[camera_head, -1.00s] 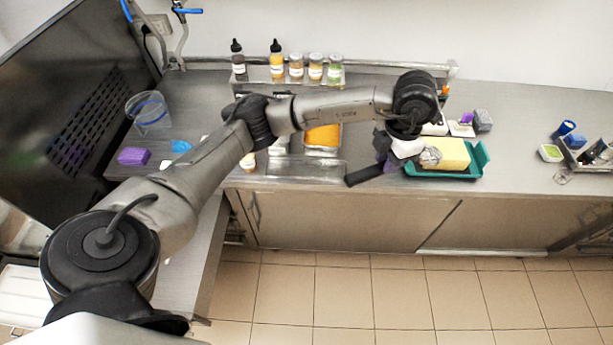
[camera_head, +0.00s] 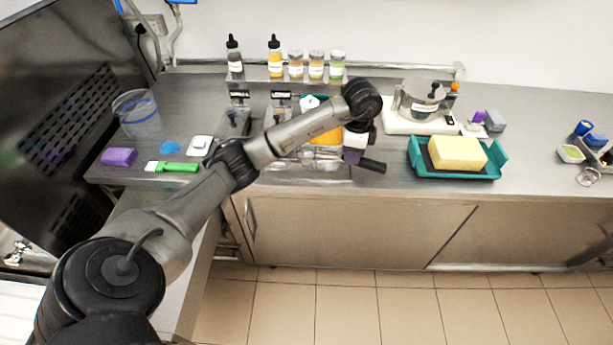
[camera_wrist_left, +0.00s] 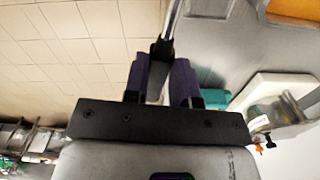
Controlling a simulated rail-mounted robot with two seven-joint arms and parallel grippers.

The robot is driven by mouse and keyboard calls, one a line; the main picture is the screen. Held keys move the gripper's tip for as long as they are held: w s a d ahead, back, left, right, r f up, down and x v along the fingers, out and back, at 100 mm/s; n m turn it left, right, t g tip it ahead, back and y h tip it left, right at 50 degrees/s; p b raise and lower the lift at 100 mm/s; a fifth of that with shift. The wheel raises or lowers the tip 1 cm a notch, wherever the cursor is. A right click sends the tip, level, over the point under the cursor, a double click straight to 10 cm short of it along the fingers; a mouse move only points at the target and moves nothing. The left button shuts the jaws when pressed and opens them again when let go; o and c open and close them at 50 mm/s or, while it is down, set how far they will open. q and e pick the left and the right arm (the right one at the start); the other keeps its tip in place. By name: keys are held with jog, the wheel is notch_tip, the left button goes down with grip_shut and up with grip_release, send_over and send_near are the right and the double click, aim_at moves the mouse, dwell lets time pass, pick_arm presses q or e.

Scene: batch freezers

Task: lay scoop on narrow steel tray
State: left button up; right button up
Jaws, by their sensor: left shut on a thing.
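My left gripper (camera_head: 354,157), with purple finger pads, is shut on the scoop. The scoop's black handle (camera_head: 372,166) sticks out to the right of the fingers. A shiny metal part, seemingly its head (camera_head: 308,157), shows to the left over the narrow steel tray (camera_head: 325,180), near the bench's front edge. I cannot tell whether the scoop touches the tray. In the left wrist view the fingers (camera_wrist_left: 161,85) close around the scoop, and its steel shaft (camera_wrist_left: 173,20) runs up out of the picture. My arm hides part of the tray. My right gripper is not in view.
Bottles and jars (camera_head: 296,65) stand on a rear shelf. A green-handled spatula (camera_head: 178,167) and purple block (camera_head: 119,157) lie left.

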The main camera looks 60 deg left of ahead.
pick_arm(q)
jog(key=shift+s+a+f+n, duration=0.15)
jog(key=shift+a+f+n, duration=0.35)
jog(key=shift+f+n, duration=0.15)
jog(key=b, duration=0.2)
send_over(317, 171)
jog(key=shift+n, duration=0.25)
notch_tip(317, 171, down, 7)
jog(key=shift+r, duration=0.1)
jog(key=shift+s+f, duration=0.1)
jog(key=shift+f, duration=1.95)
jog(key=shift+f, duration=0.1)
jog(key=o, duration=0.9)
